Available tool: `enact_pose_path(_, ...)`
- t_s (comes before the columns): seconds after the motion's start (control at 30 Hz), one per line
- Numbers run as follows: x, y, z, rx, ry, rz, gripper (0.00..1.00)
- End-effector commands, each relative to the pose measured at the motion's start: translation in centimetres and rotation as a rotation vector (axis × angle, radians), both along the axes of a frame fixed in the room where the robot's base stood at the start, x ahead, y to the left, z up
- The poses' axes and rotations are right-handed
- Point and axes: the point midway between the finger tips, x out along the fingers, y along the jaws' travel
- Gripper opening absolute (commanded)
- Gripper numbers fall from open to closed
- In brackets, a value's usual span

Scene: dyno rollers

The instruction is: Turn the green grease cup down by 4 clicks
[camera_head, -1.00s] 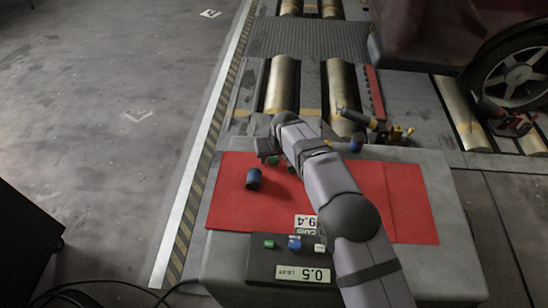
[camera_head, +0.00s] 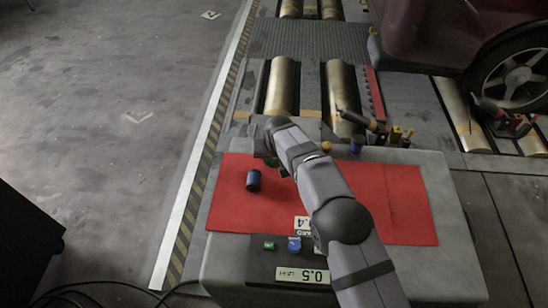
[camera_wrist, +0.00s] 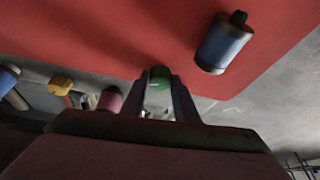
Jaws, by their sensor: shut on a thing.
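The green grease cup (camera_wrist: 160,74) shows between my gripper's two fingers (camera_wrist: 163,88) in the wrist view, with a pale body below its green top. The fingers are shut on it from both sides. In the head view my gripper (camera_head: 277,169) is over the upper left part of the red mat, and only a small patch of the green cup (camera_head: 271,162) shows beside it. The arm hides much of the cup there. I cannot read its turn position.
A blue cylinder (camera_head: 254,180) lies on the red mat (camera_head: 400,205) left of my gripper. A yellow piece (camera_head: 326,147) and another blue one (camera_head: 356,145) stand at the bench's far edge. A panel reading 0.5 (camera_head: 302,275) is at the near edge. Metal rollers (camera_head: 281,86) lie beyond.

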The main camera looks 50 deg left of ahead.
Motion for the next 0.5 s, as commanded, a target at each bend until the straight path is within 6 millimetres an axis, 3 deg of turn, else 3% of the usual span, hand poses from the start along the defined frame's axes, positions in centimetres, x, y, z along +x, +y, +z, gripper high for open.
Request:
enact_pose_path(0.3,-0.26,0.23,-0.1,0.002,0.0,-0.22,0.05)
enact_pose_path(0.5,-0.21,0.2,0.02,0.003,0.0,-0.271,0.05)
